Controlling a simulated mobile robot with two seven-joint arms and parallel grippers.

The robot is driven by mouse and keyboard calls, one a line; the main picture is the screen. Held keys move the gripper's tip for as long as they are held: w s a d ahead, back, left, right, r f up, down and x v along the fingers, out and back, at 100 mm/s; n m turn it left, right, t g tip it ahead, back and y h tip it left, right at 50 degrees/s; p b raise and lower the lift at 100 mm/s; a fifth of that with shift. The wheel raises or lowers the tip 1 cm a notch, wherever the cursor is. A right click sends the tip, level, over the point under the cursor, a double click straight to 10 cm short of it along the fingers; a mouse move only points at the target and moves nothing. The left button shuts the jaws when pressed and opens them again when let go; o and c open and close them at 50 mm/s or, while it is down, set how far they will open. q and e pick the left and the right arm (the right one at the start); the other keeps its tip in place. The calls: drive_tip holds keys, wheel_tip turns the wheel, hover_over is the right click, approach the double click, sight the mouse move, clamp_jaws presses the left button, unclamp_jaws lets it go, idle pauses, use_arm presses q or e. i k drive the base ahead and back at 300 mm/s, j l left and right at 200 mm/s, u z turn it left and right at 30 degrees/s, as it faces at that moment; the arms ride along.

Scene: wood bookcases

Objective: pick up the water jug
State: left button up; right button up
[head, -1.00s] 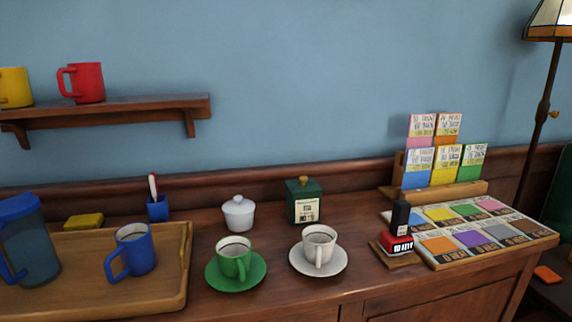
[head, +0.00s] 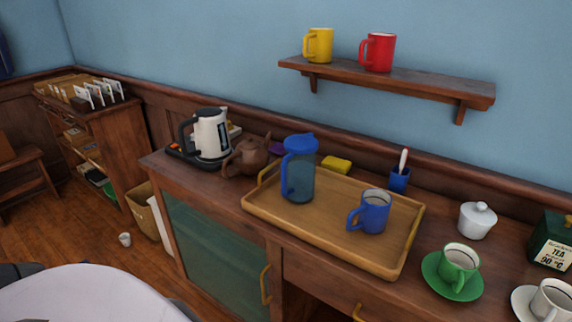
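The water jug (head: 300,172) is a clear, bluish jug with a blue lid and a blue handle on its left side. It stands upright on the wooden tray (head: 325,243), toward the tray's back left. A blue mug (head: 373,213) stands on the same tray to the right of the jug. Neither of my grippers shows in the head view.
A brown teapot (head: 248,158) and a white kettle (head: 211,136) stand left of the tray. A yellow sponge (head: 336,164) and a blue holder (head: 399,180) sit behind it. A green cup (head: 458,265) is at right. A wall shelf (head: 390,78) hangs above.

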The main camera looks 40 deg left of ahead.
sight(299, 164)
drive_tip(key=u, duration=1.2)
